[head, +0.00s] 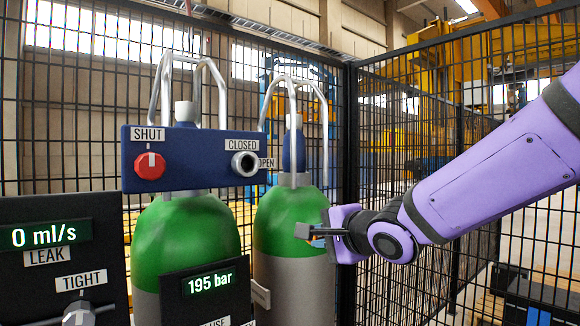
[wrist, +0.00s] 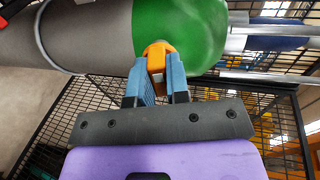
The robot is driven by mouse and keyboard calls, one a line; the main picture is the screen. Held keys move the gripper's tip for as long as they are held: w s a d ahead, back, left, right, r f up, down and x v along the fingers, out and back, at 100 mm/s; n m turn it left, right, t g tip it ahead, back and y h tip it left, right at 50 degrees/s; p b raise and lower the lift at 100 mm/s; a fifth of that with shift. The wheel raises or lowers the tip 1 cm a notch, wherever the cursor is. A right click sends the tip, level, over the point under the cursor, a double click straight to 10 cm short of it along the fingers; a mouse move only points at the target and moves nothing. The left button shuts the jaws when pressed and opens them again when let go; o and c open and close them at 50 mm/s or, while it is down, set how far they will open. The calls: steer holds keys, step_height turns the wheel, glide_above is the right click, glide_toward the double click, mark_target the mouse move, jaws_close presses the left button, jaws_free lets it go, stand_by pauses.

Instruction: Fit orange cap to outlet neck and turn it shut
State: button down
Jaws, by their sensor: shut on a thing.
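The orange cap (wrist: 157,57) sits between the blue fingers of my gripper (wrist: 158,75) in the wrist view, and the fingers are shut on it. A round metal neck with a dark bore (head: 245,163), which looks like the outlet neck, sticks out of the right side of the blue panel (head: 196,176), under a CLOSED label. My gripper is below and to the right of this neck, apart from it.
A red knob marked SHUT (head: 150,165) is on the panel's left. Two green-and-grey cylinders (head: 185,235) with metal guard hoops stand behind. Dark boxes read 0 ml/s (head: 50,237) and 195 bar (head: 208,284). A black mesh fence (head: 349,150) stands behind.

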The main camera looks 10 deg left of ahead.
steer(key=s+a+r+n+t+y, duration=0.1)
steer(key=s+a+r+y, duration=0.2)
steer(key=s+r, duration=0.8)
step_height(320, 180, up, 3)
steer(key=shift+s+a+f, duration=0.2)
steer(key=shift+s+a, duration=0.05)
steer(key=shift+a, duration=0.2)
steer(key=shift+x, duration=2.85)
steer(key=shift+x, duration=1.6)
steer(key=c, duration=1.5)
jaws_free()
steer(key=shift+r, duration=0.15)
steer(key=shift+c, duration=0.2)
steer(key=o, duration=0.5)
